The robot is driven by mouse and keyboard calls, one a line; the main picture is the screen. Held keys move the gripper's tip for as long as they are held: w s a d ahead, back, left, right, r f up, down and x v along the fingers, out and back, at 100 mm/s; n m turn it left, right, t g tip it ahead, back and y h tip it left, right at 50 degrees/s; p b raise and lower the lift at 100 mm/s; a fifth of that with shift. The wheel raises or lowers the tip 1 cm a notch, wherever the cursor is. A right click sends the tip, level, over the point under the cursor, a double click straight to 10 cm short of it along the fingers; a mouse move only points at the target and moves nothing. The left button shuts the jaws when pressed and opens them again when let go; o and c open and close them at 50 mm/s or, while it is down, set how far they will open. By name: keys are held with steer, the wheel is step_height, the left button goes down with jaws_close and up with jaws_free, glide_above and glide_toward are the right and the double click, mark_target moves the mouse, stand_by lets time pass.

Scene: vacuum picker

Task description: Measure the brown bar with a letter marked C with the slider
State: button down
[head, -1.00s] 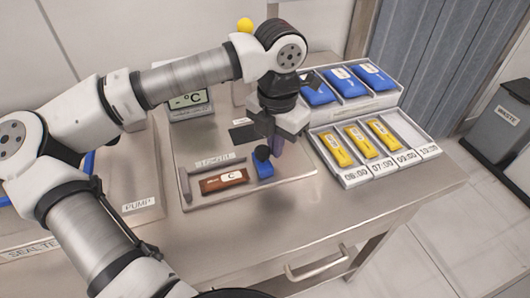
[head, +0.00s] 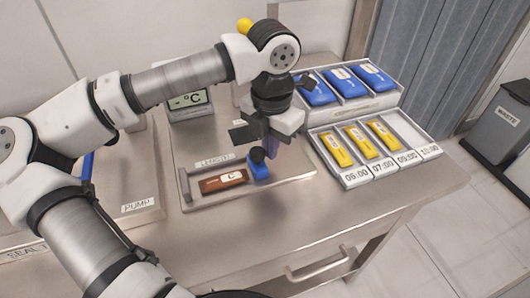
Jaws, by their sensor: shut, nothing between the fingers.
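The brown bar (head: 224,181) with a white label marked C lies flat on the length-measuring plate (head: 290,182). The blue slider (head: 258,168) with a black knob (head: 257,154) stands at the bar's right end, touching it or very nearly so. A grey end stop (head: 184,185) stands at the bar's left end. My gripper (head: 270,154) points down just right of the slider's knob. Its purple fingers are shut with nothing between them. I cannot tell whether they touch the slider.
A temperature display (head: 189,104) stands behind the plate. To the right are a tray (head: 352,176) with yellow packets (head: 358,142) in time-labelled slots and a rack with blue packets (head: 343,86). A waste bin (head: 497,123) stands at the far right. The front table strip is clear.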

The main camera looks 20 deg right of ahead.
mark_target(256, 151)
steer(key=shift+a+b, duration=0.7)
steer(key=shift+a, duration=0.8)
stand_by(3.3)
steer(key=shift+d, duration=0.15)
steer(key=shift+d, duration=0.85)
step_height(256, 151, up, 8)
steer(key=p, duration=0.4)
stand_by(0.4)
